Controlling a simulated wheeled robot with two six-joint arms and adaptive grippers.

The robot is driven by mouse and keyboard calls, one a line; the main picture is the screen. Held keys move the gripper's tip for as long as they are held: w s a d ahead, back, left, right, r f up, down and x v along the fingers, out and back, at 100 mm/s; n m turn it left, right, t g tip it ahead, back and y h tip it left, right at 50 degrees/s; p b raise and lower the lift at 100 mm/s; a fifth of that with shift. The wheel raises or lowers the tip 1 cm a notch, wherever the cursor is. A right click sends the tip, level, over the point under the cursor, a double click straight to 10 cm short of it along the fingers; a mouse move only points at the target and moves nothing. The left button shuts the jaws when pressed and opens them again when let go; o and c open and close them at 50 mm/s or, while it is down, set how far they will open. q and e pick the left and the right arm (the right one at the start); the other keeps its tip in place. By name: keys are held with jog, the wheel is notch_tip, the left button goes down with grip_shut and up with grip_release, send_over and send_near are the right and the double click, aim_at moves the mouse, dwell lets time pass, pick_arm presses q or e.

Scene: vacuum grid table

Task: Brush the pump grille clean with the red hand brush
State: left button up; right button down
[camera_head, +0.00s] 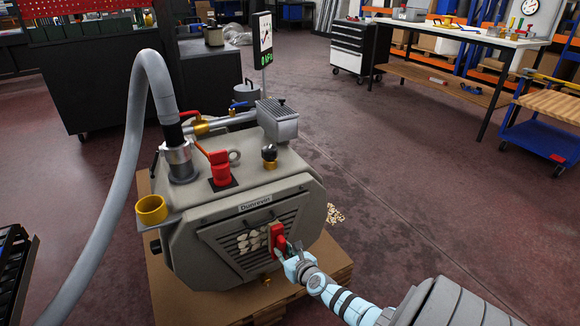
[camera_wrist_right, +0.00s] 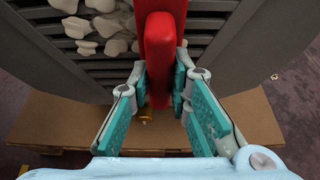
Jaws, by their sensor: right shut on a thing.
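The grey pump (camera_head: 240,205) stands on a cardboard-coloured base. Its slatted grille (camera_head: 232,243) faces me and carries several pale flakes (camera_head: 250,241), which also show in the right wrist view (camera_wrist_right: 100,22) left of the brush. My right gripper (camera_head: 287,256) is shut on the red hand brush (camera_head: 278,240), at the right part of the grille. In the right wrist view the brush (camera_wrist_right: 160,50) stands upright between the teal finger pads (camera_wrist_right: 163,93). Its bristles are hidden, so I cannot tell whether they touch the slats. My left gripper is not in view.
A thick grey hose (camera_head: 131,140) arches up on the left and joins the pump top. A yellow cup (camera_head: 151,210) sits on the pump's left side. Pale bits (camera_head: 335,214) lie on the floor to the right. The floor at right is open up to a workbench (camera_head: 455,35).

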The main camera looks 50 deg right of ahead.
jog(key=w+a+r+p, duration=0.2)
jog(key=w+a+p, duration=0.15)
jog(key=a, duration=0.55)
jog(key=s+d, duration=0.1)
jog(key=d, duration=0.2)
jog(key=s+d+b, duration=0.1)
jog(key=d, duration=0.2)
jog(key=s+d+b, duration=0.1)
jog(key=d, duration=0.2)
jog(key=shift+s+d, duration=0.2)
jog(key=shift+s, duration=0.05)
jog(key=shift+s+d+r, duration=0.1)
jog(key=shift+d, duration=0.25)
jog(key=d+b, duration=0.1)
jog(key=s+d, duration=0.1)
jog(key=d, duration=0.1)
jog(key=shift+s+b, duration=0.1)
jog(key=shift+b, duration=0.3)
jog(key=shift+a, duration=0.1)
